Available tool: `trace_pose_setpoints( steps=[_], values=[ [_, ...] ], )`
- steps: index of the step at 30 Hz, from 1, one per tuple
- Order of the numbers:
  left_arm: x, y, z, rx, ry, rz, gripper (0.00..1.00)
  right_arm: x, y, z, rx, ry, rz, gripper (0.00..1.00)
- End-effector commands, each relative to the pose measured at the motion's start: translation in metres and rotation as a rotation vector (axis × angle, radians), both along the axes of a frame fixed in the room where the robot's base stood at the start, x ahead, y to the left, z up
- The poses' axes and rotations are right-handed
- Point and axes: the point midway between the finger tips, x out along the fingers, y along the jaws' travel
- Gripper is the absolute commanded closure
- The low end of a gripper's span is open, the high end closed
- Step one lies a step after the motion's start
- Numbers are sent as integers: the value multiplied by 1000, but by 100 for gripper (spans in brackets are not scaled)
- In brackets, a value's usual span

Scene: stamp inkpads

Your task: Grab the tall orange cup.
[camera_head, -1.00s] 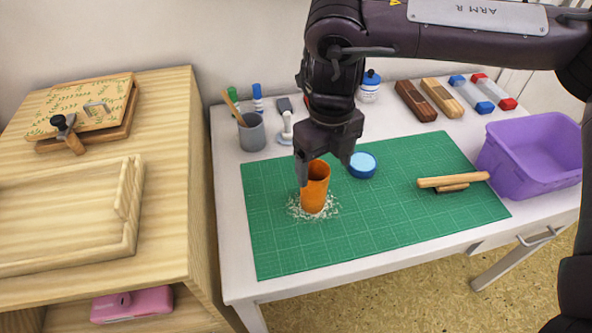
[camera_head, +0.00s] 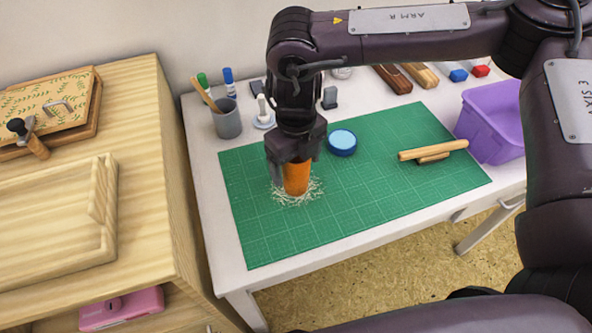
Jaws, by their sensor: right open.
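The tall orange cup (camera_head: 297,180) stands upright on the green cutting mat (camera_head: 390,195), with whitish shreds (camera_head: 312,193) around its base. My right gripper (camera_head: 288,172) points down at the cup and is open. Its fingers reach down at the cup's upper part, one on the left side and one behind or at the right. The gripper hides the cup's rim. I cannot tell whether the fingers touch it. My left gripper is not in view.
Wooden rods (camera_head: 433,149) and a purple bin (camera_head: 492,125) are farther right. A grey pen cup (camera_head: 228,120) stands at the back left. A wooden cabinet (camera_head: 145,150) borders the table's left side.

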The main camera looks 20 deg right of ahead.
Motion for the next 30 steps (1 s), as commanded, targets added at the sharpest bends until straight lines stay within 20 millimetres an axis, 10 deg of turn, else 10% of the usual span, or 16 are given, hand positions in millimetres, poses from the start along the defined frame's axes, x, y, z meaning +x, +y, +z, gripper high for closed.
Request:
trace_pose_setpoints(
  steps=[12, 30],
  values=[
    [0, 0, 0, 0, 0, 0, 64, 0, 0, 0, 0, 0, 0, 68],
    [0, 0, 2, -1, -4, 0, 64, 1, 0, 40, 2, -5, 1, 68]
  ],
)
